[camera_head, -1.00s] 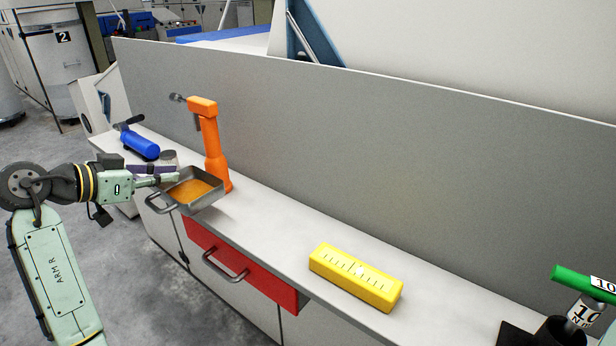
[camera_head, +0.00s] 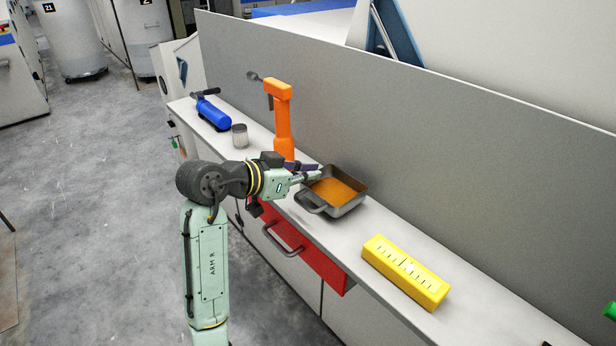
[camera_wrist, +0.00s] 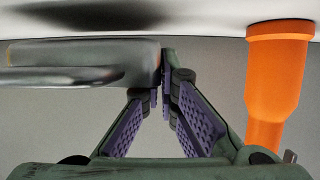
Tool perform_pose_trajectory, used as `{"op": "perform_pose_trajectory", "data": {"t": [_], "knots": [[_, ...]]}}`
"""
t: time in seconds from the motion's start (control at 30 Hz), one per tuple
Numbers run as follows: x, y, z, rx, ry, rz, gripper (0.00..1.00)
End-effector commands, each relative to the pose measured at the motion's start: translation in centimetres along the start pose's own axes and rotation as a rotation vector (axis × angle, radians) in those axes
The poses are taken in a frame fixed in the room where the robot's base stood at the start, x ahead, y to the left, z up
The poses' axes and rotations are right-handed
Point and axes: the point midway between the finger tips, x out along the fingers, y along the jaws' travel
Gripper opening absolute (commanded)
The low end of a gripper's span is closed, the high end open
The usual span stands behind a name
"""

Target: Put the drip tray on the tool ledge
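The drip tray (camera_head: 350,207) is a grey metal pan with a loop handle and an orange-brown content. It is over the pale ledge (camera_head: 222,147) along the grey panel, between the orange tool and the yellow block. My gripper (camera_head: 318,174) is shut on the tray's left wall. In the wrist view the tray (camera_wrist: 90,55) is at the left, with its edge between the purple-padded fingers (camera_wrist: 163,88). A strip of ledge and a shadow show past it, so it looks held slightly above the surface. The far side of the fingers is hidden.
An orange tool (camera_head: 283,130) stands upright close behind my gripper; it also shows in the wrist view (camera_wrist: 272,85). A yellow block (camera_head: 405,272) lies to the tray's right. A grey can (camera_head: 240,136) and a blue cylinder (camera_head: 213,115) are at the left end. A red drawer (camera_head: 310,260) is below.

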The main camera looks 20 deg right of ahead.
Motion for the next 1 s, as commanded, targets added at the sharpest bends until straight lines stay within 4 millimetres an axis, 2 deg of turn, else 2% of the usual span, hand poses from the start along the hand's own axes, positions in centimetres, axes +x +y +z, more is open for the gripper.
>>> {"op": "perform_pose_trajectory", "data": {"t": [0.13, 0.57, 0.9, 1.0], "knots": [[0.5, -0.1, 1.5, -0.004, 0.0, -0.001, 0.0], [0.9, -0.1, 2.2, 0.0, 0.001, -0.001, 0.0], [0.8, -0.1, 2.1, 0.0, 0.0, -0.001, 0.24], [0.8, -0.1, 2.1, 0.0, 0.0, -0.001, 0.25]]}}
